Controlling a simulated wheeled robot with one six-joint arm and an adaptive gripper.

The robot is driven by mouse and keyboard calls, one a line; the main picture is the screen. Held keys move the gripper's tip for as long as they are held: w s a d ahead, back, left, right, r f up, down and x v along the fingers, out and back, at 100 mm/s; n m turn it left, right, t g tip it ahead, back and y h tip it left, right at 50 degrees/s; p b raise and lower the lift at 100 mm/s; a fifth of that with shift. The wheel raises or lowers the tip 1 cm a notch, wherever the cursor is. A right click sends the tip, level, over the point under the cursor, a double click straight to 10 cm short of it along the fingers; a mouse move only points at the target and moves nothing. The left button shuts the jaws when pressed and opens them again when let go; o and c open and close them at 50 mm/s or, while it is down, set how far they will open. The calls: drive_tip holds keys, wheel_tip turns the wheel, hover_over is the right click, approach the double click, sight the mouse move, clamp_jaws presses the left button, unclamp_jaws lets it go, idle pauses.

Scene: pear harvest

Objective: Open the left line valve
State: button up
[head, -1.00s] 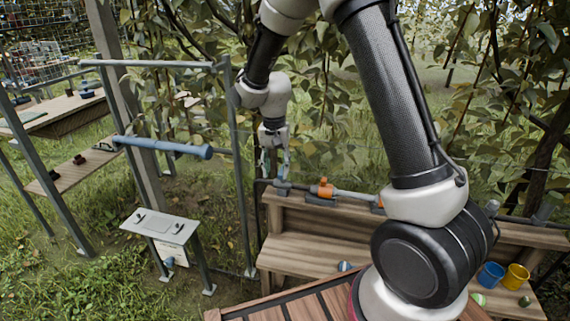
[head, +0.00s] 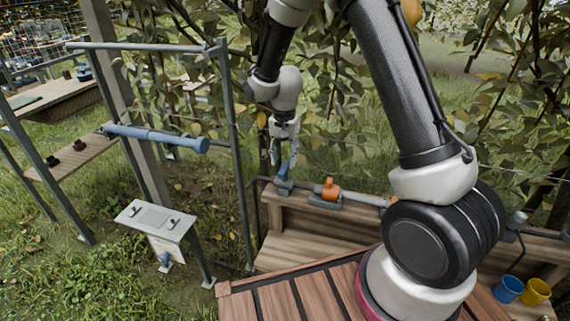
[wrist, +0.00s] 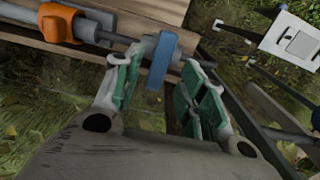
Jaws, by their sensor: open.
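The left line valve is a grey body with a blue lever (head: 284,174) at the left end of the pipe along the wooden bench. In the head view the lever stands up, slightly tilted. My gripper (head: 281,155) points down just above it, fingers apart. In the wrist view the blue lever (wrist: 160,62) shows between the open green-padded fingers (wrist: 155,88), near their tips. I cannot tell whether a finger touches it. A second valve with an orange handle (head: 328,188) sits to the right; it also shows at the upper left of the wrist view (wrist: 60,22).
The wooden bench (head: 310,238) carries the pipe. A metal frame post (head: 238,150) stands close left of my gripper. A small grey stand (head: 155,218) is further left. Blue (head: 508,289) and yellow (head: 536,292) cups are at lower right. Leafy branches hang behind.

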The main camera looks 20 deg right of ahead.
sight(284, 167)
drive_tip(key=shift+f, duration=1.7)
clamp_jaws()
